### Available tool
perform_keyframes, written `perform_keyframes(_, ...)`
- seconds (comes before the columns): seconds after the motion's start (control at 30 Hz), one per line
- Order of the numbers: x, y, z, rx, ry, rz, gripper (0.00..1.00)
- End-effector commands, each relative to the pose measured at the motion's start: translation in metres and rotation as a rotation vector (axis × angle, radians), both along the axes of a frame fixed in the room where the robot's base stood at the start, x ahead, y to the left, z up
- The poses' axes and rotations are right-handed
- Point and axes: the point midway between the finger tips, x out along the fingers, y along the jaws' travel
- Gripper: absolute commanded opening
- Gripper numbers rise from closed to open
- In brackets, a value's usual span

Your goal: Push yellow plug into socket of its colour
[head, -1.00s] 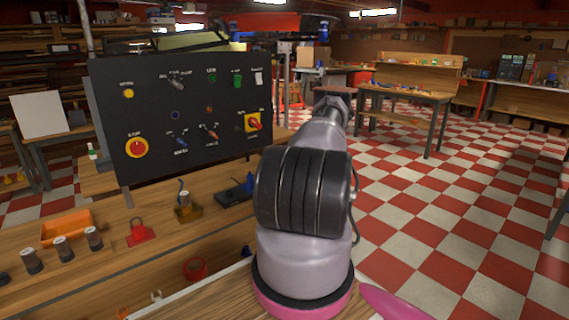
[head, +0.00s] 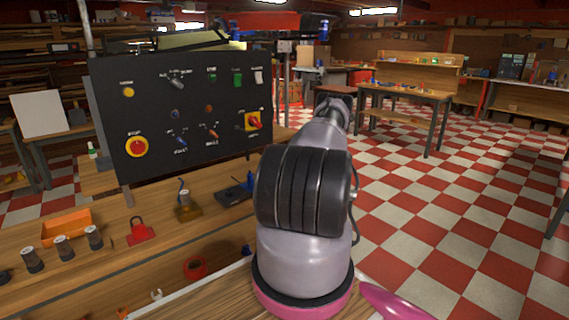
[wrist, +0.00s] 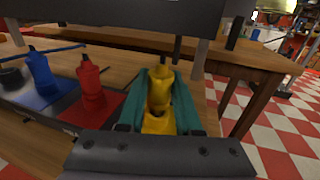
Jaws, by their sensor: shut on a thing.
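The yellow plug (wrist: 158,92) is upright between the teal fingers of my gripper (wrist: 163,88) in the wrist view. The fingers are shut on it, one on each side. A yellow surface shows low between the fingers; I cannot tell whether it is a pad below or part of the plug. A red plug (wrist: 91,85) stands on a red patch to the left, and a blue plug (wrist: 40,74) stands on a blue patch farther left. I cannot make out a yellow socket. My arm hides my gripper and the yellow plug in the head view.
A black control panel (head: 190,95) with switches and buttons stands at the bench's back. The wooden bench (head: 85,270) also holds an orange bin (head: 66,226), several dark cylinders, a red padlock-like item (head: 140,231) and a black tray (head: 232,195). Open checkered floor lies right.

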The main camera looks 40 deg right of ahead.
Motion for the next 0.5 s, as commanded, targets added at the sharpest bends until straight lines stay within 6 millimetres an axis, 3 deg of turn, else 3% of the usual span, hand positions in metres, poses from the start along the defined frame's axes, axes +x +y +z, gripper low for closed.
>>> perform_keyframes(0.5,0.000,0.000,-0.013,0.000,0.000,0.000,0.00)
